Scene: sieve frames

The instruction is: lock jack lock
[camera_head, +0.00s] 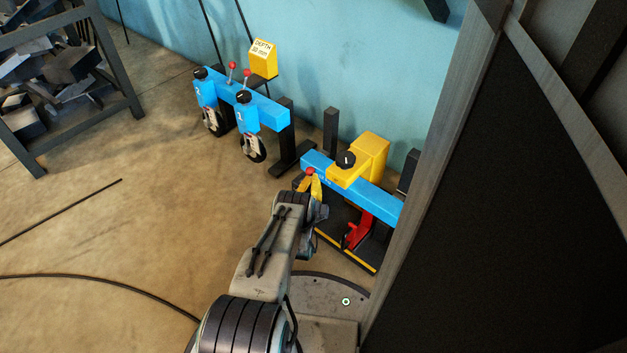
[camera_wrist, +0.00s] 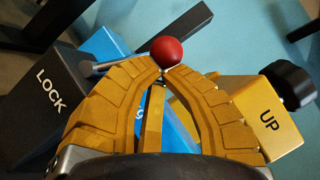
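In the head view the knob (camera_head: 310,171) is just above my fingers (camera_head: 310,187), at the left end of a blue beam (camera_head: 375,200). A red jack (camera_head: 358,230) stands below the beam.
A yellow box (camera_wrist: 262,112) marked UP with a black knob (camera_wrist: 288,84) is to the right. Two blue units (camera_head: 262,110) with wheels stand behind. A dark panel (camera_head: 500,200) fills the right. Cables (camera_head: 90,278) cross the open floor at left.

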